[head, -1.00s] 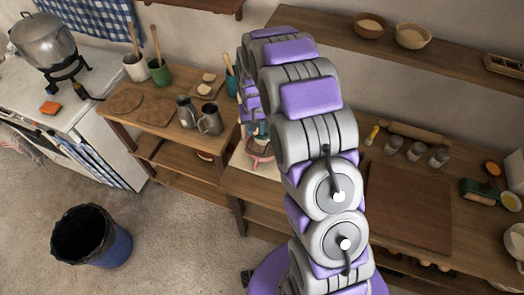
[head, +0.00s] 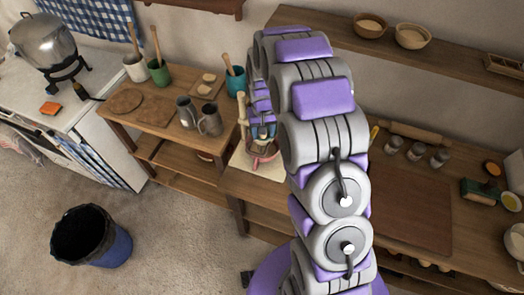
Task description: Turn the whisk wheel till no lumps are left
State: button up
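A pinkish bowl (head: 266,154) stands on a pale board (head: 241,160) at the left end of the right-hand counter. A pale wooden upright (head: 243,110) rises beside the bowl. My gripper (head: 262,134) is small and far off, just above the bowl and to the right of the upright. My arm hides much of this spot. I cannot make out the whisk wheel, the bowl's contents or any lumps. Whether the gripper touches anything, or is open or shut, does not show.
A teal crock (head: 236,80) with a wooden tool stands behind the upright. Two metal jugs (head: 198,118) stand on the lower table at left. A brown board (head: 408,205) lies on the counter right of my arm. A bin (head: 92,236) stands on the floor.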

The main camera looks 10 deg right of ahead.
jog(key=shift+r, duration=0.1)
jog(key=shift+r+p, duration=0.9)
jog(key=shift+r, duration=3)
jog(key=shift+s+r, duration=0.1)
jog(key=shift+s, duration=0.1)
jog(key=s+r+b, duration=0.3)
jog(key=s, duration=0.6)
jog(key=s+r+b, duration=0.2)
jog(key=s+r, duration=0.2)
jog(key=s, duration=0.5)
jog(key=s+f+g+b, duration=0.1)
jog(key=s+b, duration=0.4)
jog(key=s, duration=1.5)
jog(key=shift+f+n+g, duration=0.3)
jog(key=shift+f+n, duration=0.1)
jog(key=shift+f, duration=0.25)
